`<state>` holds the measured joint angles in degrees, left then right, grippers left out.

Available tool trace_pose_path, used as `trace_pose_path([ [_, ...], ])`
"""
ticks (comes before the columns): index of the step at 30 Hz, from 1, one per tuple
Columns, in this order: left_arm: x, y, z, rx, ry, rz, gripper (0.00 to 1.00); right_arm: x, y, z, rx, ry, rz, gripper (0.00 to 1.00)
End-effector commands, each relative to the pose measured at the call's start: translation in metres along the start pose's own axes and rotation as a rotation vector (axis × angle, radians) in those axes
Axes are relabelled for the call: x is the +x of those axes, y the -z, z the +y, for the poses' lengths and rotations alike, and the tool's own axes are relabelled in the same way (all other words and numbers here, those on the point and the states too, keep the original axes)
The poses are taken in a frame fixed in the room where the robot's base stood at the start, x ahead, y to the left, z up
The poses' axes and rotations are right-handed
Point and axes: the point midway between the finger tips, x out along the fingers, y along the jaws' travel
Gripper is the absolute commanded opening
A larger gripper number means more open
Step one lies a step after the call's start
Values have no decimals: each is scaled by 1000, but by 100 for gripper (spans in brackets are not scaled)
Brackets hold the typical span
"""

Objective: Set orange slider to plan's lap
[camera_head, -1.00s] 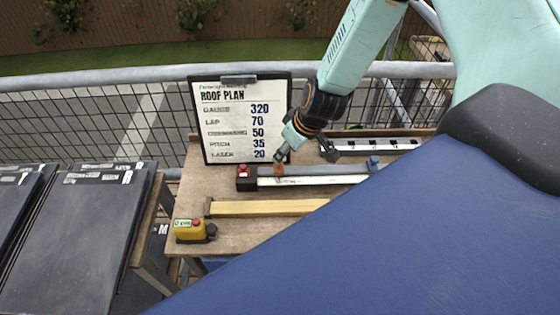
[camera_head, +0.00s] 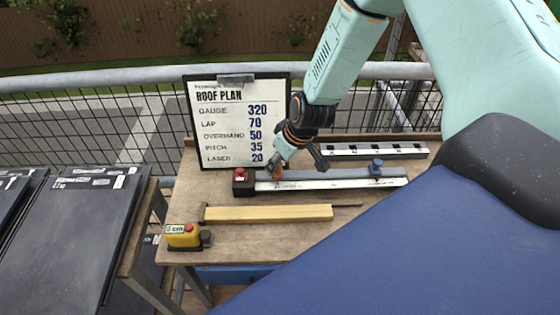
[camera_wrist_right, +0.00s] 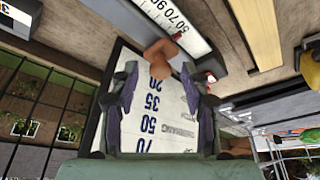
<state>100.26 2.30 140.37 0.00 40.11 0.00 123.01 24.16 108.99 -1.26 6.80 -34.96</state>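The orange slider (camera_head: 278,175) sits near the left end of a long gauge bar with a white scale strip (camera_head: 330,184). In the right wrist view the orange slider (camera_wrist_right: 160,52) lies between and just past my fingertips, beside scale figures (camera_wrist_right: 172,14) 50, 70 and 90. My right gripper (camera_head: 276,166) is down at the slider; in its wrist view the fingers (camera_wrist_right: 159,75) stand apart on either side of it, with no clear contact. The roof plan board (camera_head: 238,120) reads LAP 70. A blue slider (camera_head: 376,167) is farther right on the bar. My left gripper is not in view.
A red-buttoned dark box (camera_head: 243,182) stands at the bar's left end. A wooden batten (camera_head: 268,213) and a yellow device (camera_head: 183,235) lie nearer on the bench. Another marked bar (camera_head: 375,151) lies behind. Slate stacks (camera_head: 75,235) stand left; a mesh railing runs behind.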

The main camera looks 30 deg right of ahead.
Motion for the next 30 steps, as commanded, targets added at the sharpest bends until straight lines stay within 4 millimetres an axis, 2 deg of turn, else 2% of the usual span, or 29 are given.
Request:
trace_pose_path([
  [2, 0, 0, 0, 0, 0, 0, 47, 0, 0, 0, 0, 0, 0, 40],
  [16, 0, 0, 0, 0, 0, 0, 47, 0, 0, 0, 0, 0, 0, 0],
  [30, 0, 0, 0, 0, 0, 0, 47, 0, -1, 0, 1, 1, -1, 0],
])
